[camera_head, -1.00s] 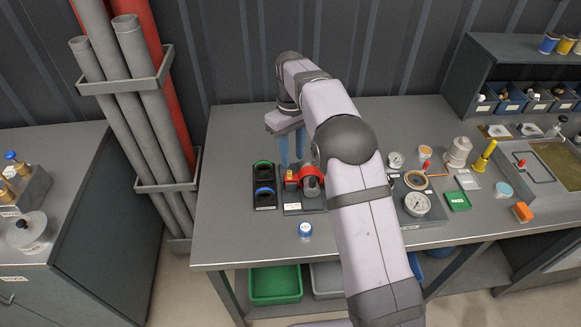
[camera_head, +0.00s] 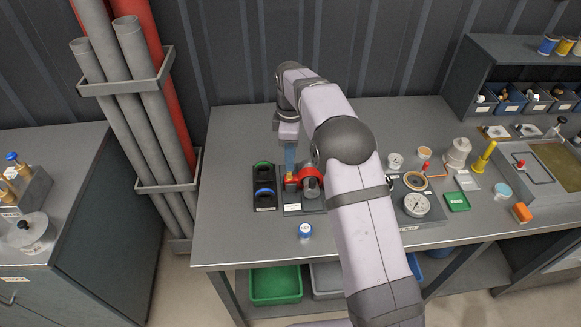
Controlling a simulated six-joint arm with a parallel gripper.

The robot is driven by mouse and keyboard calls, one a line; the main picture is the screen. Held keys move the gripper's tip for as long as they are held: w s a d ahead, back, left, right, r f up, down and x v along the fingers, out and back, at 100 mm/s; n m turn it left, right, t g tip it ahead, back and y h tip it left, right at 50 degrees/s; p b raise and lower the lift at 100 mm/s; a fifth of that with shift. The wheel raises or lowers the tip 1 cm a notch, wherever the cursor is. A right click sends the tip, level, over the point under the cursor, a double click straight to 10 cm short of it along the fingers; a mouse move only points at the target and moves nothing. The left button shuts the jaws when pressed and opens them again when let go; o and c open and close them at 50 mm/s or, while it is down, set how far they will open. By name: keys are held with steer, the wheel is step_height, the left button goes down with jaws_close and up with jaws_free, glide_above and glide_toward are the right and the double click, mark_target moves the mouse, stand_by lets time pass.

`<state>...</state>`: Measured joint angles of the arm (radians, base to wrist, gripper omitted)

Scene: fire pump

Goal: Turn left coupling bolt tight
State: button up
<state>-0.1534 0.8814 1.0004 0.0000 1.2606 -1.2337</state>
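My gripper (camera_head: 290,160) points down at the pump fixture, with its blue fingers over the brass-coloured part on the left of the red coupling. The red coupling (camera_head: 311,172) sits on a dark base plate (camera_head: 303,208) with a grey cylindrical body beside it. The left coupling bolt itself is too small to make out; the brass part (camera_head: 291,183) lies right below my fingertips. From this angle the fingers overlap, so I cannot tell whether they are open or shut, nor whether they touch the bolt.
A black tray (camera_head: 265,200) with green and blue rings lies left of the fixture. A pressure gauge (camera_head: 416,204), a green pass block (camera_head: 457,201) and a yellow post (camera_head: 484,155) stand to the right. My arm covers the bench centre.

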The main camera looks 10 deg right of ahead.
mark_target(291, 173)
steer(key=shift+f+p, duration=0.9)
steer(key=shift+f, duration=1.8)
jaws_close()
